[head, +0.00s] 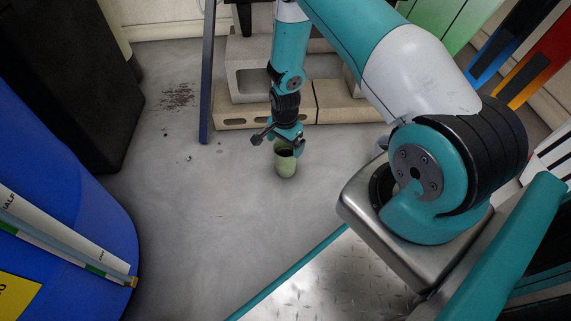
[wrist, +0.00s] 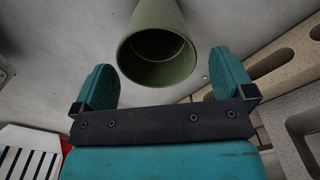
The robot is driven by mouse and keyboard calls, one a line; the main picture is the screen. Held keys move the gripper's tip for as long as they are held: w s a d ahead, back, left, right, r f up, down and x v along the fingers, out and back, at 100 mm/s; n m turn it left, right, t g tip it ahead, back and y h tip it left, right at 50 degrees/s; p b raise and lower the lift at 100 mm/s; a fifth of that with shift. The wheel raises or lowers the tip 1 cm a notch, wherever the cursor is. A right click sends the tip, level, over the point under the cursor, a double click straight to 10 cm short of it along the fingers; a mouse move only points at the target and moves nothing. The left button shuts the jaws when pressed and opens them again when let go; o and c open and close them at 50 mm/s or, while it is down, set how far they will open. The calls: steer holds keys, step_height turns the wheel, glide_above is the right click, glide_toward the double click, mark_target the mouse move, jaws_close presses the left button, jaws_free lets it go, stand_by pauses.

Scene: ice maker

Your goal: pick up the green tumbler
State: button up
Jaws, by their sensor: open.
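The green tumbler (head: 286,165) stands upright on the grey floor in the head view, in front of the concrete blocks. In the wrist view the tumbler (wrist: 158,45) shows its round open mouth, with its body reaching to the top edge of the picture. My gripper (head: 285,139) is at the tumbler's upper part in the head view, covering some of its rim. In the wrist view my gripper (wrist: 164,80) is open, with one teal finger on each side of the tumbler's mouth. Gaps show between the tumbler and both fingers.
Concrete blocks (head: 262,112) stand just behind the tumbler, and also show at the right in the wrist view (wrist: 282,70). A dark blue post (head: 208,80) rises left of them. A blue barrel (head: 75,215) stands at the left. The floor (head: 185,200) between barrel and tumbler is clear.

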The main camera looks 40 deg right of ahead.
mark_target(286, 153)
step_height(286, 153, down, 5)
steer(key=b, duration=0.4)
steer(key=shift+s, duration=0.15)
steer(key=shift+r, duration=0.1)
steer(key=c, duration=0.8)
